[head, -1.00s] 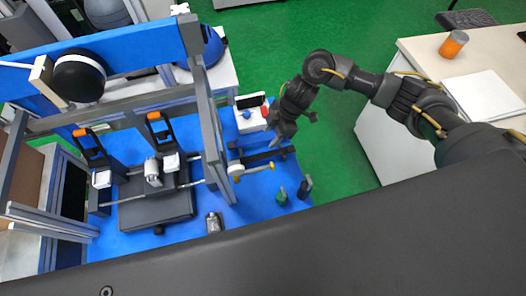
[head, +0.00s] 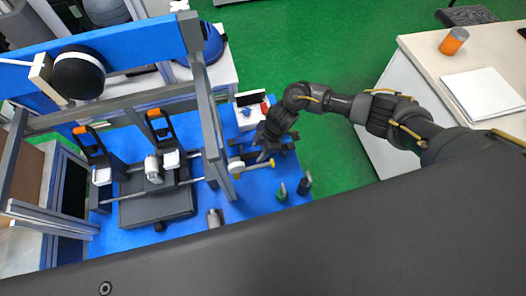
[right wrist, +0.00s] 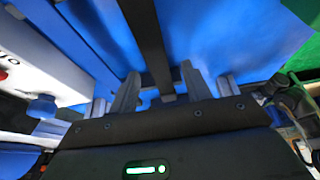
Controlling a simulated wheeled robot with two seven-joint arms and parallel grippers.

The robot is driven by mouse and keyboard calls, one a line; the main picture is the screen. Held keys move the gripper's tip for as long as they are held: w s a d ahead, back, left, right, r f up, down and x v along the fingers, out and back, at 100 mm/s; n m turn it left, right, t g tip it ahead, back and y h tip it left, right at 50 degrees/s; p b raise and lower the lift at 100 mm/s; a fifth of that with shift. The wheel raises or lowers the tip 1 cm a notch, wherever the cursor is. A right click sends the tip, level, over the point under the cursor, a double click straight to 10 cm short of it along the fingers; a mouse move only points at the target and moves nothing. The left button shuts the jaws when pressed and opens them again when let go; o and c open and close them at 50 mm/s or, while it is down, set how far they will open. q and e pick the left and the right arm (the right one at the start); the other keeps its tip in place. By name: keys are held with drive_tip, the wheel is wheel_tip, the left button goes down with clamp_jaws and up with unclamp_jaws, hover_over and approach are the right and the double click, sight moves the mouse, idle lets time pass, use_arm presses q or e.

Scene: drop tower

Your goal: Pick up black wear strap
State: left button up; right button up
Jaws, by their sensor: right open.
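A long black strip (right wrist: 148,35), which looks like the wear strap, lies over the blue surface in the right wrist view. It runs down between the two fingers of my right gripper (right wrist: 160,88). The fingers are apart, one on each side of the strip; I cannot tell if they touch it. In the head view my right gripper (head: 268,148) is low over the right part of the blue table (head: 262,203) and hides most of the strip. My left gripper is not in view.
A grey frame post (head: 207,125) of the drop tower stands just left of my right gripper. A white box (head: 247,103) is behind it. Small green and dark items (head: 282,191) stand in front. A pale desk (head: 450,75) is at the right.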

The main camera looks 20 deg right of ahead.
clamp_jaws()
idle(0.3)
